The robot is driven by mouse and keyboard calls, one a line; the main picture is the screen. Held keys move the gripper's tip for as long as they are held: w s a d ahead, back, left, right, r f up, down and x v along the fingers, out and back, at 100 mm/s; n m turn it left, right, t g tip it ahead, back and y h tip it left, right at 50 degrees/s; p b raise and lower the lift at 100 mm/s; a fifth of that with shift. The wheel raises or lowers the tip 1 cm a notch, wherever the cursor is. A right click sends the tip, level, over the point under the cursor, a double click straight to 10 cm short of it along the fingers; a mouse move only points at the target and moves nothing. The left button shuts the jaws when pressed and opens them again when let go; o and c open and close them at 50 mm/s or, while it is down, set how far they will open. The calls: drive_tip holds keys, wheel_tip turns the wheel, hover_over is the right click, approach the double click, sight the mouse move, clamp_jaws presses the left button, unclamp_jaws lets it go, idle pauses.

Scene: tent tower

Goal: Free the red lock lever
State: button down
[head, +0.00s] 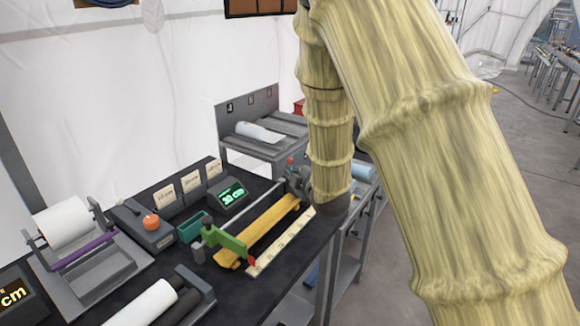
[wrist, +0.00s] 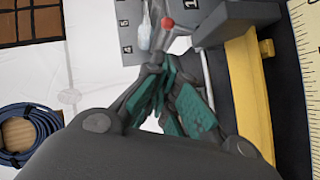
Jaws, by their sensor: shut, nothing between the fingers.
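A red ball knob (wrist: 167,23) on a grey stalk stands just beyond my fingertips in the wrist view. The red knob also shows in the head view (head: 291,160), at the far end of the yellow rail. My gripper (wrist: 168,75) is shut and empty, its teal-padded fingers below the knob in the picture; whether they touch its stalk I cannot tell. In the head view my arm partly hides this end of the device. A second small red part (head: 252,260) sits at the near end of the green slide (head: 228,241). Which red part is the lock lever is unclear.
The yellow rail (head: 258,231) and a pale ruler (head: 281,240) lie along the black bench. A green display (head: 232,194) stands left of the rail. A roll holder (head: 66,223) and an orange-knobbed box (head: 150,222) are further left. A grey shelf (head: 262,147) stands behind.

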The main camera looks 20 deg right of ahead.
sight(289, 159)
drive_tip(key=p+x, duration=0.3)
drive_tip(key=x, duration=0.9)
drive_tip(key=shift+d+f+p, duration=0.4)
drive_tip(key=shift+d, duration=0.05)
drive_tip(key=shift+d, duration=0.1)
drive_tip(key=shift+w+d+g, duration=0.3)
drive_tip(key=shift+w+d, duration=0.15)
drive_tip(key=shift+w+d+f+m+b, duration=0.2)
drive_tip(key=shift+m+b, duration=0.1)
drive_tip(key=shift+b, duration=0.2)
drive_tip(key=shift+d+r, duration=0.1)
drive_tip(key=shift+r, duration=0.25)
